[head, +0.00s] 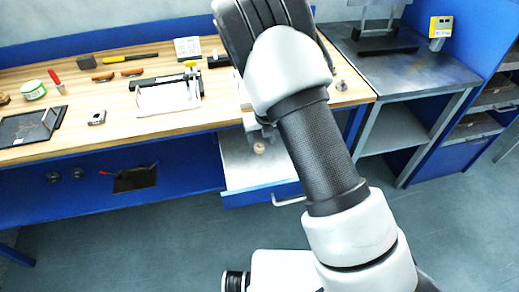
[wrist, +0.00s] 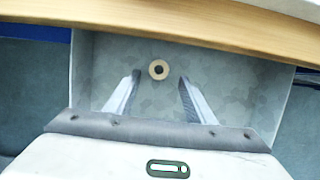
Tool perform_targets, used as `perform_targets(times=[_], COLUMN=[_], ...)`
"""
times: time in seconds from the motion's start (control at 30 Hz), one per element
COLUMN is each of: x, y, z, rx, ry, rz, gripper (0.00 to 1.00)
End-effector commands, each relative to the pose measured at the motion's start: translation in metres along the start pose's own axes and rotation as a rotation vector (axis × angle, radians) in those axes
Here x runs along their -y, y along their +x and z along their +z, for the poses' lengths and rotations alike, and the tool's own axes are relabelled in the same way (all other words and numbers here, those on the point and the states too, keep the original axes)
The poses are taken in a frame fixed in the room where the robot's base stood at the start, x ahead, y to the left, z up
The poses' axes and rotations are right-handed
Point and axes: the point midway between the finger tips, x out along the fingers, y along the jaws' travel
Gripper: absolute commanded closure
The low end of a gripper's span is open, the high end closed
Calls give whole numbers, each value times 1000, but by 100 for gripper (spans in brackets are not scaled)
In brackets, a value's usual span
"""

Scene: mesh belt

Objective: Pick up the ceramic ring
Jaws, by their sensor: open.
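The ceramic ring (wrist: 158,70) is a small beige ring with a dark hole. It lies on the floor of an open grey drawer (wrist: 235,75) in the wrist view. In the head view the ring (head: 259,148) shows small inside the pulled-out drawer (head: 240,172), below the bench top. My gripper (wrist: 157,80) is open and empty, its two fingers pointing into the drawer. The ring appears between the fingertips, slightly beyond them in the picture; the height gap cannot be told. In the head view my arm hides most of the gripper.
The wooden bench top (head: 120,110) overhangs the back of the drawer, its edge close beyond the ring. Tools, a clipboard (head: 168,97) and a dark tray (head: 25,127) lie on it. A metal table (head: 420,75) stands at right. The floor (head: 130,235) in front is clear.

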Motion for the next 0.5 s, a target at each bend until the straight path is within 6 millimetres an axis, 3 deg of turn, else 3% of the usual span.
perform_targets(times=[0.3,0.5], x=[-2,-2], y=[45,49], z=[2,2], rx=[-1,1], ry=[-1,-1], rz=[0,0], gripper=[51,51])
